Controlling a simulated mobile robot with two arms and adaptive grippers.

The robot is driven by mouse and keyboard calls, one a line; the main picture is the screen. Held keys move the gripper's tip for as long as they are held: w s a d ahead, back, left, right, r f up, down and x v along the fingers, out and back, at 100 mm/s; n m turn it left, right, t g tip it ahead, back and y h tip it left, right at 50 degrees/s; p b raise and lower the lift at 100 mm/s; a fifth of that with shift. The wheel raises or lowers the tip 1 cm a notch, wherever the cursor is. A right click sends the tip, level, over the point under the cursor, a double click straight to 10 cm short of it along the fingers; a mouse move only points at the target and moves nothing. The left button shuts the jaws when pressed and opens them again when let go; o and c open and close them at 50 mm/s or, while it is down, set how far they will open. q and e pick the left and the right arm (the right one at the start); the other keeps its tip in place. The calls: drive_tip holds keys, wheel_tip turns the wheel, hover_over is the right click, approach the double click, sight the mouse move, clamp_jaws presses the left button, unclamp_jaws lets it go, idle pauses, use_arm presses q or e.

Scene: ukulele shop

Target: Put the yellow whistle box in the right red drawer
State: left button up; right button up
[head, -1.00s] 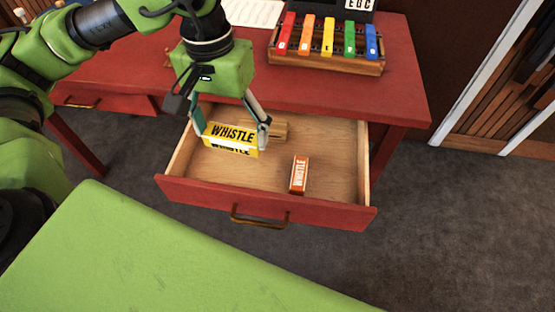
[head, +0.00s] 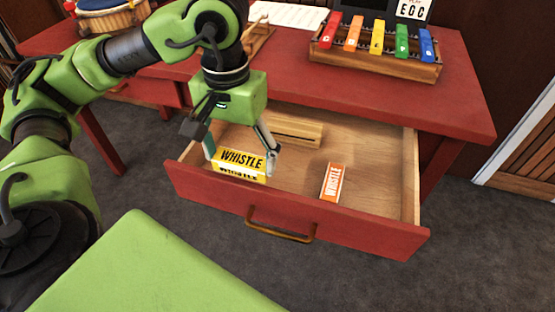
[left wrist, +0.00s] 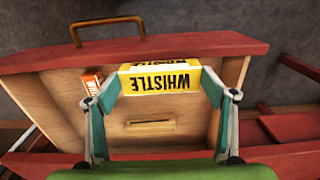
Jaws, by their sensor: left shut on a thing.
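The yellow whistle box (head: 241,161) has black lettering and is held between the fingers of my left gripper (head: 240,160). It is inside the outline of the open right red drawer (head: 330,233), near the front left part. The box also shows in the left wrist view (left wrist: 160,82), with my left gripper (left wrist: 160,95) shut on its two ends. I cannot tell whether the box touches the drawer's bottom. The drawer has a red front, pale wooden inside and a brown handle (head: 280,226). My right gripper is not in view.
An orange whistle box (head: 332,183) lies in the drawer's right part, and a wooden block (head: 292,131) lies at the back. The red table (head: 300,88) above bears a xylophone with coloured bars (head: 376,50). The drawer's middle floor is free.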

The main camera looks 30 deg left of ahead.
use_arm(q)
drive_tip(key=w+f, duration=0.2)
drive_tip(key=w, duration=0.1)
drive_tip(key=w+f+b, duration=0.1)
drive_tip(key=w+f, duration=0.4)
drive_tip(key=w, duration=0.1)
drive_tip(key=shift+w+a+f, duration=0.1)
drive_tip(key=shift+a+f, duration=0.2)
drive_tip(key=f, duration=0.1)
drive_tip(key=f+b, duration=0.1)
drive_tip(key=shift+w+f, duration=0.2)
drive_tip(key=shift+f, duration=0.45)
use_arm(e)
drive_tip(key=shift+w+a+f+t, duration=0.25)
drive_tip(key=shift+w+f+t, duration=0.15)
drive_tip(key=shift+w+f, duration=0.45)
use_arm(q)
drive_tip(key=shift+f, duration=0.1)
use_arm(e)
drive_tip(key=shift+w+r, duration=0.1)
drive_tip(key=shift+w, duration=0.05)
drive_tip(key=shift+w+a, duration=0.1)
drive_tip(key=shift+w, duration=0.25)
use_arm(q)
drive_tip(key=shift+f, duration=0.1)
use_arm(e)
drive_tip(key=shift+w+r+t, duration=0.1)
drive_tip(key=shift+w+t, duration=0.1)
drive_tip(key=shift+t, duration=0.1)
